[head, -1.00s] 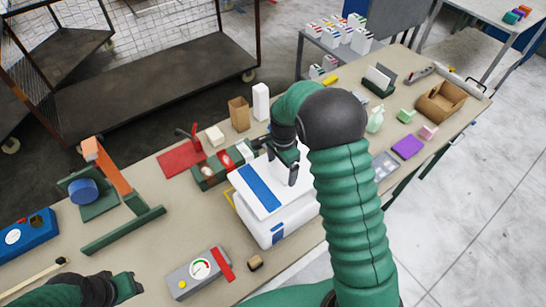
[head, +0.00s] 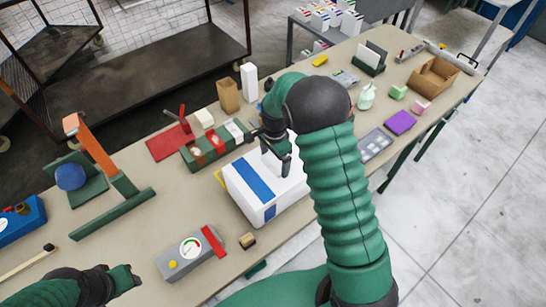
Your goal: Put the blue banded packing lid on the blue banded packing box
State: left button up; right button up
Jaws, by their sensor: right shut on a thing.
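The white packing lid with a blue band (head: 250,177) lies level over the white packing box (head: 289,202), which has a blue band on its near side. The two bands nearly line up. The lid appears to sit on the box; any small gap cannot be told. My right gripper (head: 279,160) points down at the lid's middle, shut on the lid's upright white grip. My arm hides the lid's right part. My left gripper (head: 128,279) is low at the left, away from the box; its jaw opening is unclear.
A grey gauge box (head: 190,252) and a small brown block (head: 247,240) lie in front of the box. A green tray (head: 190,159) stands close behind it. A green press with an orange arm (head: 95,150) is at left. Bare tabletop lies between press and box.

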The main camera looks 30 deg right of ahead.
jog(key=shift+w+f, duration=0.3)
jog(key=shift+w, duration=0.2)
jog(key=o, duration=1.1)
pick_arm(q)
jog(key=shift+w+f, duration=0.2)
jog(key=shift+w, duration=0.2)
pick_arm(e)
jog(key=shift+r, duration=0.1)
pick_arm(q)
jog(key=shift+s, duration=0.1)
pick_arm(e)
jog(key=shift+s, duration=0.15)
